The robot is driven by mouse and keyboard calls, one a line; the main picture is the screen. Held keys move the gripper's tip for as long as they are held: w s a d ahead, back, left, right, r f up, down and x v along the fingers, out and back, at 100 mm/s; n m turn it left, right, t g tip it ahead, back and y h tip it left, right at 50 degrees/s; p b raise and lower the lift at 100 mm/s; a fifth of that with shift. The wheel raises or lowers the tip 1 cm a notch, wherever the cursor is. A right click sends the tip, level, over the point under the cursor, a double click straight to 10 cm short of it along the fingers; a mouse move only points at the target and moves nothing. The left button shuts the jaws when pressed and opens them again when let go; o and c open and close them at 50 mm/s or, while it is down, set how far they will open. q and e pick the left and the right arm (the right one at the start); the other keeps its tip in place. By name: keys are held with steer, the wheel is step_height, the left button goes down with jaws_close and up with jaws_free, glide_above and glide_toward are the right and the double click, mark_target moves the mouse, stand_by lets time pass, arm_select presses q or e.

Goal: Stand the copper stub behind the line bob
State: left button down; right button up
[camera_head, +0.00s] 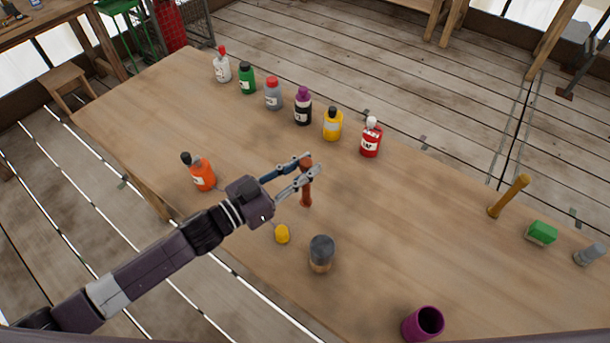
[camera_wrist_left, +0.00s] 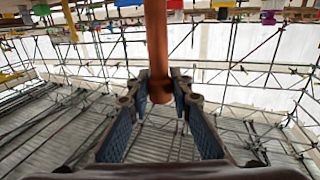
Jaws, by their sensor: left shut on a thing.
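The copper stub (camera_head: 306,190) is a slim reddish-brown rod with a wider head. My left gripper (camera_head: 311,165) is shut on it near its upper end and holds it roughly upright over the middle of the table. In the left wrist view the stub (camera_wrist_left: 157,40) runs between the fingers (camera_wrist_left: 161,80) and out of the top edge. I cannot tell whether its lower end touches the table. A small yellow piece with a thin pale stem (camera_head: 282,235), near the forearm, may be the line bob; I cannot be sure. My right gripper is not in view.
A dark-topped grey cylinder (camera_head: 321,254) and a purple cup (camera_head: 423,323) stand nearer the front edge. An orange bottle (camera_head: 202,173) is left; a row of bottles (camera_head: 303,107) lines the far side. A wooden peg (camera_head: 509,196) and green block (camera_head: 541,233) are right. The table centre-right is clear.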

arm_select(q)
step_height(320, 180, down, 4)
steer(key=shift+r, duration=0.25)
steer(key=shift+f, duration=0.2)
steer(key=c, duration=1.7)
jaws_free()
steer(key=shift+c, duration=0.2)
